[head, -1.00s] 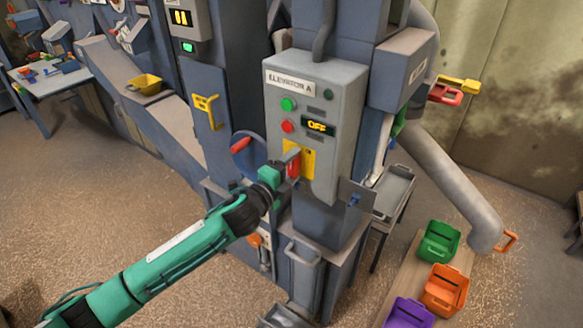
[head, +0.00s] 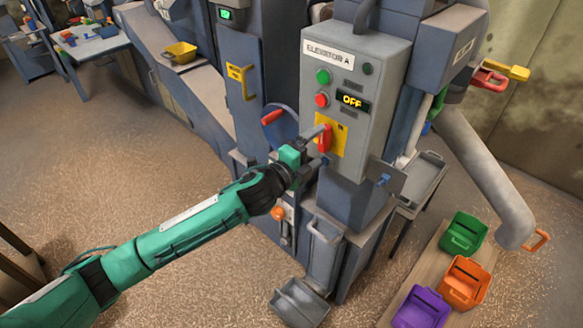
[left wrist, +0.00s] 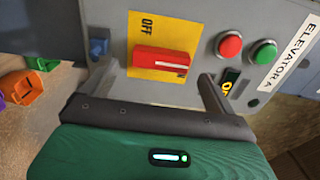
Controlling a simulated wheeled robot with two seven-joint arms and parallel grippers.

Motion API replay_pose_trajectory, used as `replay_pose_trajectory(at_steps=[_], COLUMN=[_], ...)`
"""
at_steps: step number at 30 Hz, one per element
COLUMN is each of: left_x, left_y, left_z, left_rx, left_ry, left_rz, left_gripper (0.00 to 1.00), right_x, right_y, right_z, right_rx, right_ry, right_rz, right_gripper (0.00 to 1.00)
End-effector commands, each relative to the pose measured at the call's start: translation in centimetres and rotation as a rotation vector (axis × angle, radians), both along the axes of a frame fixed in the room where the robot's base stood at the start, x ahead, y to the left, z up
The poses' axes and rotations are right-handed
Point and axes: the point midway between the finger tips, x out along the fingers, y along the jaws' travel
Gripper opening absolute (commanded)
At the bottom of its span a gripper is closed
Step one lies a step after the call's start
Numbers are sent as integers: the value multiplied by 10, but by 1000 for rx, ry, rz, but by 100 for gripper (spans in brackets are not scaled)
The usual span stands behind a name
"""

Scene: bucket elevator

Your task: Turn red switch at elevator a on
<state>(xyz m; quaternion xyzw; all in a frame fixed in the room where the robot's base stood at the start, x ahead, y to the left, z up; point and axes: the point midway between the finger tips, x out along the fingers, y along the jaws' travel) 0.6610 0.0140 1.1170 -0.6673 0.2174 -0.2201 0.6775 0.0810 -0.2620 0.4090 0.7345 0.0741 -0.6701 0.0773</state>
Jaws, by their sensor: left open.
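The grey elevator A control box (head: 385,75) carries a red rotary switch (head: 325,139) on a yellow plate (head: 343,139). The display (head: 353,101) reads OFF. My left gripper (head: 318,141) is open in front of the red switch. In the left wrist view the red switch (left wrist: 161,60) lies between the two open fingers (left wrist: 160,80), ahead of them, its white line pointing to the right of the picture. An OFF mark shows on the yellow plate (left wrist: 150,30). I cannot tell whether the fingers touch the switch. My right gripper is not in view.
A green button (head: 323,76) and a red button (head: 321,99) sit above the switch. A handwheel with a red grip (head: 272,117) is left of the box. Green (head: 463,234), orange (head: 464,283) and purple (head: 421,308) bins stand at lower right.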

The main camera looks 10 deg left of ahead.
Motion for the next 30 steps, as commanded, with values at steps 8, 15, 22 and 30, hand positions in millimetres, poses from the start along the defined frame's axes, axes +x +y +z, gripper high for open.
replay_pose_trajectory(at_steps=[8, 15, 22, 30], left_x=[-48, -77, -85, -84], left_y=[36, 56, 62, 61], left_z=[-4, -3, -1, -1], left_rx=[3, 3, 2, 1], left_ry=[0, 0, 0, 0], left_rz=[1, 1, 0, 0], left_gripper=[91, 91, 91, 91], right_x=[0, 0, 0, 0], right_y=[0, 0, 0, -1], right_z=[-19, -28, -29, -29], right_rx=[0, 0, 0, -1], right_ry=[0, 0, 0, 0], right_rz=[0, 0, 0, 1], right_gripper=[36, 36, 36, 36])
